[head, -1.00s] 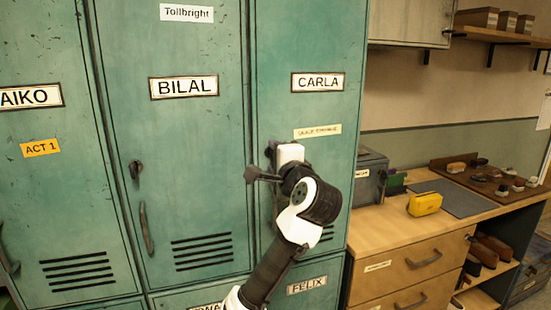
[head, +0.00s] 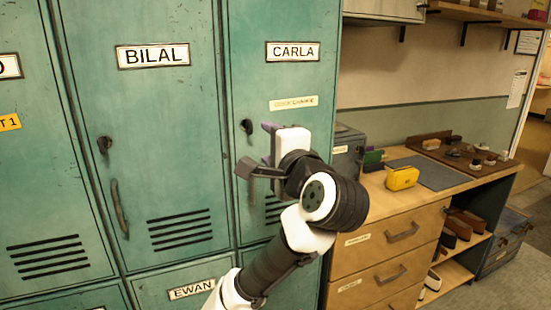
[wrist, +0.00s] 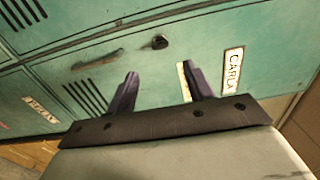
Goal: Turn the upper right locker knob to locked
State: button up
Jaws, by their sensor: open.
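The upper right locker is the green door labelled CARLA (head: 293,52). Its dark knob (head: 246,126) sits below the label, near the door's left edge. In the wrist view the knob (wrist: 160,42) shows beyond the gap between my fingers; its exact turn is too small to read. My gripper (head: 266,145) is open and empty, to the right of and slightly below the knob, apart from it. In the wrist view its two purple fingers (wrist: 160,72) are spread wide.
The BILAL locker (head: 153,55) with its own knob (head: 104,145) and handle (head: 120,210) stands to the left. A wooden bench (head: 385,240) with drawers, a grey box (head: 347,150) and a yellow pouch (head: 402,178) stands at right, close to my arm.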

jog(key=v, duration=0.2)
jog(key=shift+s+d, duration=0.1)
jog(key=shift+s, duration=0.15)
